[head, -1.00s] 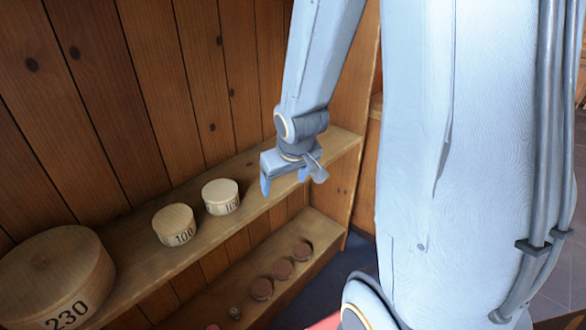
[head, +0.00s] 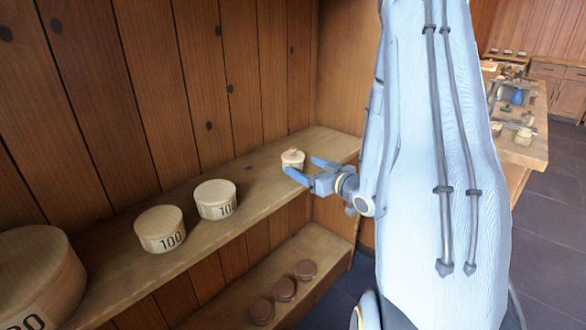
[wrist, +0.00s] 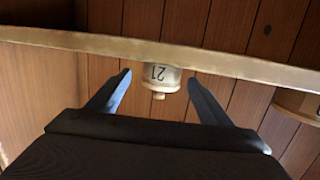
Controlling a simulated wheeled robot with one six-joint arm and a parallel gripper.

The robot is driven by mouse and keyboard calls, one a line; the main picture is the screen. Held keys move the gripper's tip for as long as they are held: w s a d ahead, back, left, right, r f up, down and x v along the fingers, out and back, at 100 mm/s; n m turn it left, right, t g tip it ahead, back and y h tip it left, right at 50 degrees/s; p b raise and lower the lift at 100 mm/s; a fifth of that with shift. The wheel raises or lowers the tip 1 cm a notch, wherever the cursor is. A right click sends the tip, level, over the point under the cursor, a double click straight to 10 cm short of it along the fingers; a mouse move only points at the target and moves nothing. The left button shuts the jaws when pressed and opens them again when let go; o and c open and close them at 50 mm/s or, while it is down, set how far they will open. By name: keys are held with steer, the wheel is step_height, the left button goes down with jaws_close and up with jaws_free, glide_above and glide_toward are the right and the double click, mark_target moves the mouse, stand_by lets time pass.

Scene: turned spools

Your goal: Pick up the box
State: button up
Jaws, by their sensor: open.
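A small round pale wooden box with a knobbed lid (head: 292,158) stands upright on the upper shelf (head: 262,190), towards its right end. Larger round boxes stand further left: two marked 100 (head: 160,229) (head: 215,199) and a big one (head: 38,280) cut off by the picture edge.
Several dark round pieces (head: 284,289) stand on the lower shelf. A plank wall (head: 215,80) backs the shelves, and a side panel (head: 345,70) closes the right end. A workbench with tools (head: 520,130) is at the far right. The shelf between the small box and the nearer 100 box is clear.

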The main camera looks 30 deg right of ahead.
steer(key=x, duration=0.6)
steer(key=shift+a+p, duration=0.15)
steer(key=shift+p, duration=0.15)
steer(key=c, duration=1.3)
